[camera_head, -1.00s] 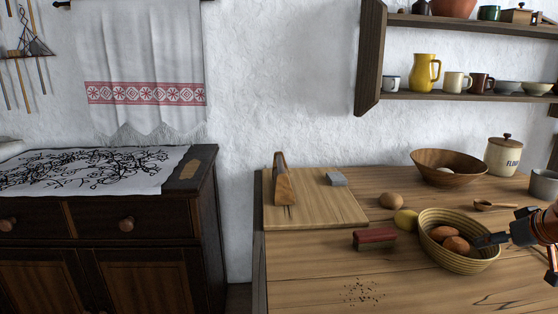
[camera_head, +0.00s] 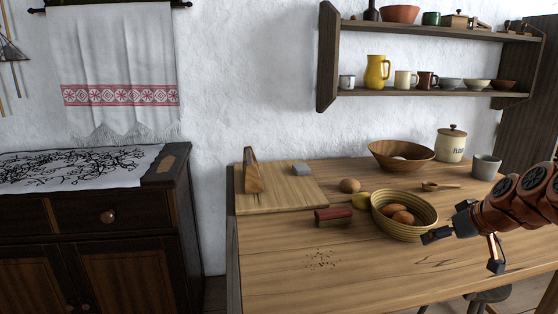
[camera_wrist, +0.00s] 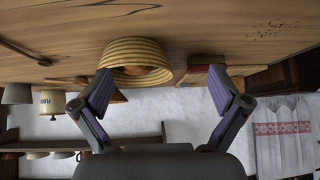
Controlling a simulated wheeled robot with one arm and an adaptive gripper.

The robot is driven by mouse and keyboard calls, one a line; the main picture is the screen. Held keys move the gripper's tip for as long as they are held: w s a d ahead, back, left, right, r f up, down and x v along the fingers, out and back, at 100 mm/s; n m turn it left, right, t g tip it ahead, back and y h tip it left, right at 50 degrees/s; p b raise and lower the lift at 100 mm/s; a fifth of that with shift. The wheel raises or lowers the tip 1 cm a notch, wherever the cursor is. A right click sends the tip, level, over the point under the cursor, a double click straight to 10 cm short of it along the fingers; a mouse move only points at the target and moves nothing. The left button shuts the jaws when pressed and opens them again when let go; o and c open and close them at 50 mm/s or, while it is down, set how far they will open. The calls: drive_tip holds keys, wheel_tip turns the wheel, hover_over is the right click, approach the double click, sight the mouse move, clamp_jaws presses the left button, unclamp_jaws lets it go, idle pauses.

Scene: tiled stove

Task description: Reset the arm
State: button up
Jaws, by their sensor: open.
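My gripper (camera_head: 463,251) is in the air at the right of the head view, its two fingers spread and nothing between them. It is just right of the woven basket (camera_head: 412,231), apart from it as far as I can tell. The basket holds brown rounded items (camera_head: 400,214). In the wrist view, which is upside down, both open fingers of my gripper (camera_wrist: 162,92) show with the basket (camera_wrist: 135,50) beyond and between them.
The table's front is clear except for crumbs (camera_head: 322,260).

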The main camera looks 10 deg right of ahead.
drive_tip(key=s+a+f+n+g+y, duration=0.1)
drive_tip(key=s+a+f+g, duration=0.15)
drive_tip(key=a, duration=0.95)
drive_tip(key=s+a+f+n+g+y, duration=0.1)
drive_tip(key=s+a+f+g, duration=0.15)
drive_tip(key=a, duration=0.85)
drive_tip(key=s+a+f+m+g+h, duration=0.1)
drive_tip(key=s+a+f+g, duration=0.15)
drive_tip(key=s, duration=0.45)
drive_tip(key=s+a+f+g+h, duration=0.1)
drive_tip(key=s+a+f, duration=0.2)
drive_tip(key=s, duration=0.4)
drive_tip(key=s+a+f+m+g+h, duration=0.1)
drive_tip(key=s+a+f+g, duration=0.15)
drive_tip(key=s, duration=0.55)
wheel_tip(320, 180, up, 24)
drive_tip(key=s+t+p, duration=0.1)
drive_tip(key=p, duration=2.1)
drive_tip(key=shift+a+f, duration=0.15)
drive_tip(key=shift+a, duration=0.25)
drive_tip(key=shift+f, duration=0.1)
drive_tip(key=shift+c, duration=0.2)
